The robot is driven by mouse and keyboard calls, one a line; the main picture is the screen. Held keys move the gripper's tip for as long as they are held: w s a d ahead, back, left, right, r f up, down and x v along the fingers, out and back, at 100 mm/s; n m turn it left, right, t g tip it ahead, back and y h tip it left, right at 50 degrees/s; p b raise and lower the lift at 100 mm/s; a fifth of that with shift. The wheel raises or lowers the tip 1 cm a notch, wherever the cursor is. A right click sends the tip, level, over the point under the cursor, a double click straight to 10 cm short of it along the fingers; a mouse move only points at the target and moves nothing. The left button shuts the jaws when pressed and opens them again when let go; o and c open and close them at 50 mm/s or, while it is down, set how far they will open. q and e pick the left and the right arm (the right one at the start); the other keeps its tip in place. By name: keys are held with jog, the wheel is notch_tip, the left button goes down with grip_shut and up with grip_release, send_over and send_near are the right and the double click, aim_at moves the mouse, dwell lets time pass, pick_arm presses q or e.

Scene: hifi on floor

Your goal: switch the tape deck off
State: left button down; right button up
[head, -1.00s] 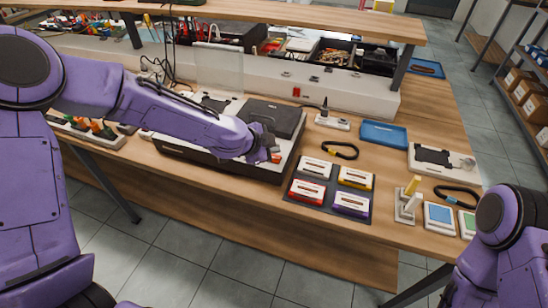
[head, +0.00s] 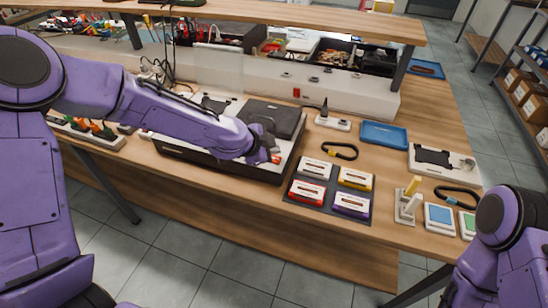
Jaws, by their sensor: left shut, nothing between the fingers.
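The tape deck (head: 178,153) is a wide, low box with a dark front and a pale top, at the middle left of the wooden table. A dark square lid or panel (head: 274,118) lies on its right part. My left gripper (head: 270,158) is over the deck's right front part, shut, with nothing seen between its fingers. A small red-orange part (head: 277,158) shows right at its fingertips; I cannot tell whether they touch it. My left forearm hides much of the deck's top. My right arm shows at the lower right, but its gripper is out of view.
Cassettes in several colours (head: 351,204) lie on a dark mat right of the deck. Further right are a black loop (head: 340,150), a blue tray (head: 384,135), a white stand with a yellow part (head: 407,205) and a white device (head: 441,161). A shelf spans the back.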

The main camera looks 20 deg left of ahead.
dwell(0.5)
pick_arm(q)
jog(key=shift+f+b, duration=0.35)
jog(key=shift+f, duration=0.1)
jog(key=shift+f+b, duration=0.35)
jog(key=shift+f, duration=0.1)
dwell(0.4)
jog(key=shift+r+p, duration=0.9)
notch_tip(320, 180, up, 6)
jog(key=p, duration=0.5)
